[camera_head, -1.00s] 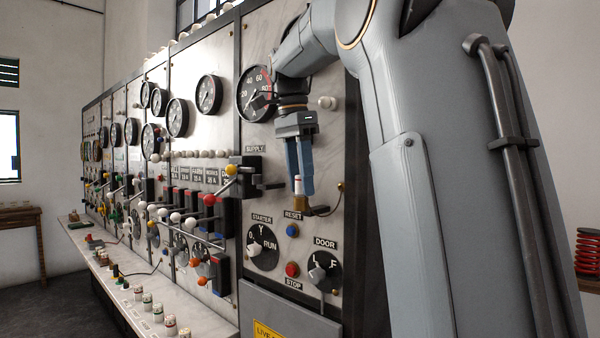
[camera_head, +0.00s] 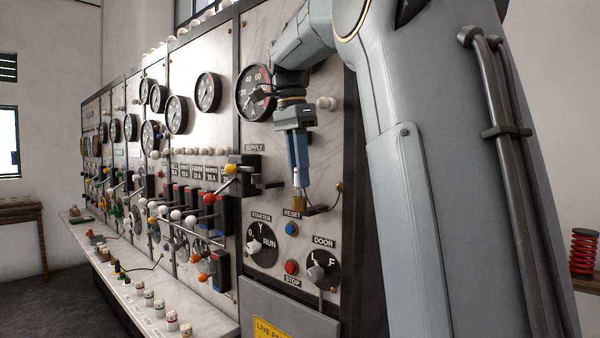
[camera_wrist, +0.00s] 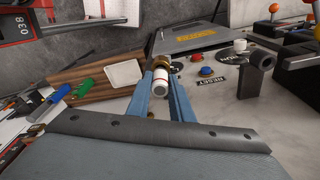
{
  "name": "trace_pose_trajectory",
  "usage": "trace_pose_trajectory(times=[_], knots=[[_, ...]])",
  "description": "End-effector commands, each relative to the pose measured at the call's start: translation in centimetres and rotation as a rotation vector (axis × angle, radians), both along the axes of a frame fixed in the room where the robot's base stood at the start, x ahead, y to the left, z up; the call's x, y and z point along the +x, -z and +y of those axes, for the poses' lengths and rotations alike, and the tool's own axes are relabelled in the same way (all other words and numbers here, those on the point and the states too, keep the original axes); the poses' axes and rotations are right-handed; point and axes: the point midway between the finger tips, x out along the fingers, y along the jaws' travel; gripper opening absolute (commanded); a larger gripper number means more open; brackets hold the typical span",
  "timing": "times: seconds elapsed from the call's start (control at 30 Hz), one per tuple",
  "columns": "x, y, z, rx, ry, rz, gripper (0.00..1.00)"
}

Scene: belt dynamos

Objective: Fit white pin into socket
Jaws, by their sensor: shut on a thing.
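The white pin (camera_wrist: 161,83) has a red band and stands between the two blue fingers of my gripper (camera_wrist: 164,90) in the wrist view. My gripper is shut on it. In the head view my gripper (camera_head: 300,185) points down in front of the marble panel, with a strip of the white pin (camera_head: 295,176) showing between the fingers. The brass socket (camera_head: 299,204) is directly below the fingertips. In the wrist view the brass (camera_wrist: 162,63) shows just past the pin's end. I cannot tell whether the pin's tip is inside it.
A blue button (camera_head: 291,229), a red button (camera_head: 291,267) and two rotary knobs sit below the socket. A yellow-knobbed lever (camera_head: 231,169) juts out to the left. A round gauge (camera_head: 255,93) is behind my wrist. A ledge (camera_head: 150,290) holds several small parts.

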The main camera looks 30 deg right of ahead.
Motion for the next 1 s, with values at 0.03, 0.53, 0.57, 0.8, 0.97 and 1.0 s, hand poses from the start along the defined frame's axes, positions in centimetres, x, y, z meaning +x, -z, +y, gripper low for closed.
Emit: trace_pose_trajectory(times=[0.03, 0.53, 0.57, 0.8, 0.97, 1.0], knots=[[0.0, -0.4, 0.0, 0.000, 0.000, 0.000, 0.00], [0.0, -2.6, 0.0, 0.000, 0.000, 0.001, 0.00], [0.0, -2.7, 0.0, 0.000, 0.000, 0.001, 0.00], [0.0, -2.7, 0.0, 0.000, 0.000, 0.000, 0.00], [0.4, -2.5, 0.2, 0.000, -0.012, 0.000, 0.00], [0.8, -2.4, 0.5, 0.000, -0.024, 0.001, 0.00]])
